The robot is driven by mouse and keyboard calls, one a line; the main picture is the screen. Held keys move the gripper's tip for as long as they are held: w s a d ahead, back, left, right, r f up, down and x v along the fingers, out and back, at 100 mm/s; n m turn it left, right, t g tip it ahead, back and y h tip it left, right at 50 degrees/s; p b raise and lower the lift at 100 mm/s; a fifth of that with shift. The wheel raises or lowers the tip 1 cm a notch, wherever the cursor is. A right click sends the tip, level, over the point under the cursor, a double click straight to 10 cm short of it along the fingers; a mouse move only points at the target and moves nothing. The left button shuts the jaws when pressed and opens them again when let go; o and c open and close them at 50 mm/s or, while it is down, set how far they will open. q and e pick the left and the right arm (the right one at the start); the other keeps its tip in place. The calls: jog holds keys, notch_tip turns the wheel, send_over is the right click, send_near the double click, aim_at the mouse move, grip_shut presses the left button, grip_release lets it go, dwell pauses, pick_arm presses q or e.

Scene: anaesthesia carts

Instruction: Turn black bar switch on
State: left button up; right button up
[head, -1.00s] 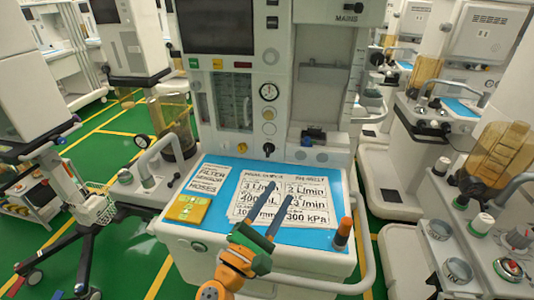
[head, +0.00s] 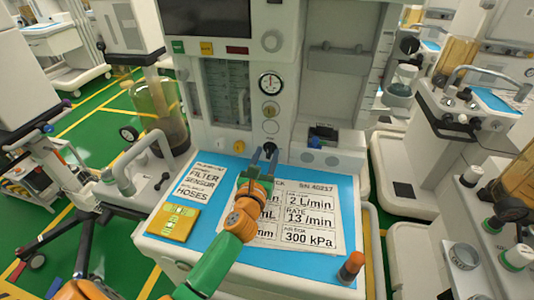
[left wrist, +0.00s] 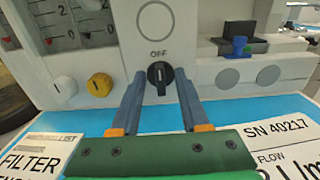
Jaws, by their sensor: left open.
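The black bar switch (left wrist: 160,75) is on the front of the white machine, below the word OFF, with its bar standing about upright in the left wrist view. In the head view the switch (head: 270,153) is small and sits just past my fingertips. My left gripper (head: 264,152) is open and reaches over the blue worktop toward the switch. In the left wrist view its two blue-grey fingers (left wrist: 160,84) stand apart, one on each side of the switch. I cannot tell whether they touch it. My right gripper is not in view.
A yellow knob (left wrist: 99,84) and a white knob (left wrist: 65,86) lie left of the switch. A blue-topped part (left wrist: 239,46) is to its right. Printed sheets (head: 310,222) and a yellow box (head: 173,221) lie on the blue worktop (head: 215,187). An orange-capped item (head: 351,267) stands at the front right corner.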

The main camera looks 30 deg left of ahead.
pick_arm(q)
jog(key=shift+w+a+f, duration=0.1)
jog(key=shift+w+a, duration=0.05)
jog(key=shift+w, duration=0.25)
jog(key=shift+s, duration=0.15)
jog(key=shift+c, duration=1.3)
grip_shut()
jog(key=m, duration=0.1)
jog(key=m+p, duration=0.2)
jog(key=shift+d+r+m, duration=0.2)
jog(key=shift+d+m, duration=0.05)
jog(key=shift+m, duration=0.05)
jog(key=m+p, duration=0.2)
jog(key=m, duration=0.2)
jog(key=shift+d+f+m, duration=0.1)
jog(key=shift+d+m, duration=0.05)
jog(key=shift+m, duration=0.15)
jog(key=m+p, duration=0.1)
jog(key=m, duration=0.3)
jog(key=shift+d+f+m+p, duration=0.15)
jog(key=shift+f+m+p, duration=0.05)
jog(key=shift+m+p, duration=0.15)
jog(key=m, duration=0.3)
jog(key=m+p, duration=0.1)
jog(key=m, duration=0.1)
jog(key=shift+f, duration=0.25)
